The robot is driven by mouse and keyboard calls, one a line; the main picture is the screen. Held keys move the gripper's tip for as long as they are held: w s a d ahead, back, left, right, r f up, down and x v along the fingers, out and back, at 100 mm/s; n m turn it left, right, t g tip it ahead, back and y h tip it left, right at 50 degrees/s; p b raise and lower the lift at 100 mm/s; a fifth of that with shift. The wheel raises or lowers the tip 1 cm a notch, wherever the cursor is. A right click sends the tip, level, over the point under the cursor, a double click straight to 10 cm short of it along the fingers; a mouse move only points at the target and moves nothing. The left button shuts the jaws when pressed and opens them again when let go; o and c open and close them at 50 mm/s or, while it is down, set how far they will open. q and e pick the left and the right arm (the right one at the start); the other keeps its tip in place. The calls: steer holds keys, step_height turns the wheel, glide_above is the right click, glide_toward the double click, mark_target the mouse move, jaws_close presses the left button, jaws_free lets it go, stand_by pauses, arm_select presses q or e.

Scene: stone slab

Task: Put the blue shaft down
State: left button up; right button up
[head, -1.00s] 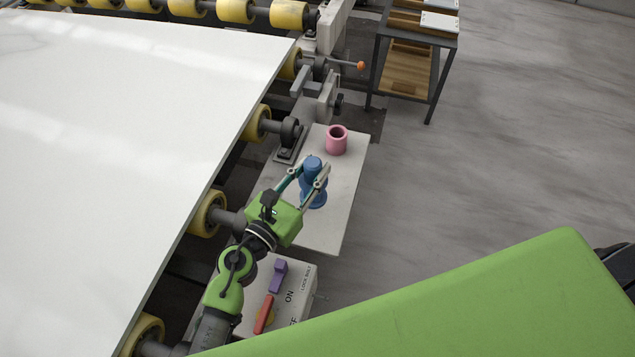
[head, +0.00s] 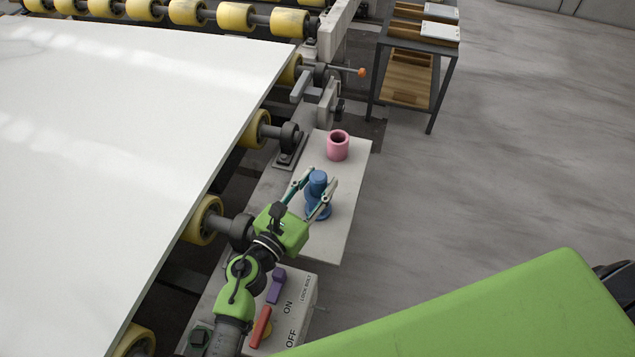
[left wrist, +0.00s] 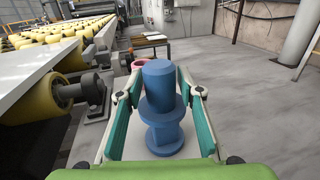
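The blue shaft (head: 318,198) is upright, with a wide collar around its middle and a narrower top. It is at or just above the grey plate (head: 346,180); I cannot tell for sure whether its base touches. In the left wrist view the shaft (left wrist: 161,105) stands between the teal finger pads. My right gripper is not in view.
A pink ring-shaped part (head: 338,146) stands farther back on the plate. A white slab (head: 120,150) on yellow rollers lies to the left. A switch box (head: 290,300) is at the near end of the plate. A shelf cart (head: 412,75) stands beyond.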

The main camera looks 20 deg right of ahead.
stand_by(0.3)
arm_select(q)
steer(key=shift+r, duration=0.2)
steer(key=v, duration=1.2)
steer(key=shift+b, duration=0.3)
